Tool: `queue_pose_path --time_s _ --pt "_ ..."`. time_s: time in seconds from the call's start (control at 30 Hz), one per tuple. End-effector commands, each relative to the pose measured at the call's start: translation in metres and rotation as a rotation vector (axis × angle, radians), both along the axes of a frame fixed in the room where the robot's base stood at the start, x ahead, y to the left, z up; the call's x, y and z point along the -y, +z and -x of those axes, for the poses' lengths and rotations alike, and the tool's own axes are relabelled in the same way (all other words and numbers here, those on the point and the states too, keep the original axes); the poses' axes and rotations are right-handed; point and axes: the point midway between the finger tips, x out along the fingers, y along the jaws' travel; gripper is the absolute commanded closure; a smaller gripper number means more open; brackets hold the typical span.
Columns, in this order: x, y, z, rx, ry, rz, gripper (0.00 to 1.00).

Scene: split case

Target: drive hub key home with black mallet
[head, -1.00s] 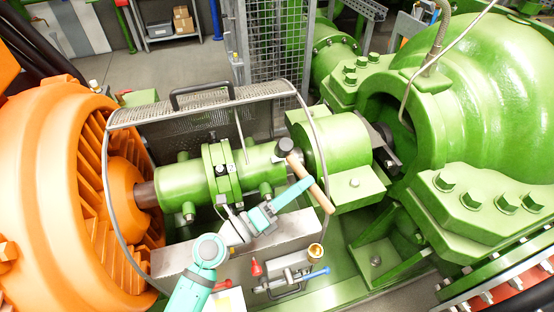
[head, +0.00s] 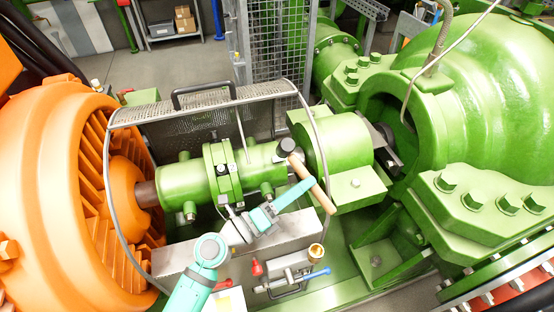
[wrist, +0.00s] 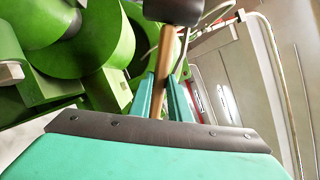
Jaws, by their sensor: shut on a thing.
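The black mallet has a dark cylindrical head (head: 286,146) and a pale wooden handle (head: 322,196). My gripper (head: 309,184) is shut on the handle, with the head up at the left, close in front of the green coupling. In the wrist view the head (wrist: 174,9) is at the top, and the handle (wrist: 157,104) runs down between my teal fingers (wrist: 165,92). The green hub (head: 335,150) is right of the mallet head, and a flanged green sleeve (head: 185,183) is left of it. I cannot pick out the hub key.
A wire-mesh guard (head: 150,118) with a handle arches over the coupling. An orange motor (head: 60,200) stands left and a green pump casing (head: 490,90) right. A grey block (head: 185,255), a red-tipped tool (head: 257,268) and a brass cup (head: 316,252) are in front.

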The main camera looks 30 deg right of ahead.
Motion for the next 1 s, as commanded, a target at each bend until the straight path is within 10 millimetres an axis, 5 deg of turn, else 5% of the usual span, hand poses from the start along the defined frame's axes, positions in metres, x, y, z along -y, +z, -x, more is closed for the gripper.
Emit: queue_pose_path --time_s 0.37,0.97,1.0 --pt "0.001 -0.002 -0.002 -0.004 0.003 0.002 1.0" --pt "-0.003 0.023 0.012 -0.004 0.003 0.002 1.0" --pt "-0.003 0.023 0.012 -0.004 0.003 0.002 0.9"
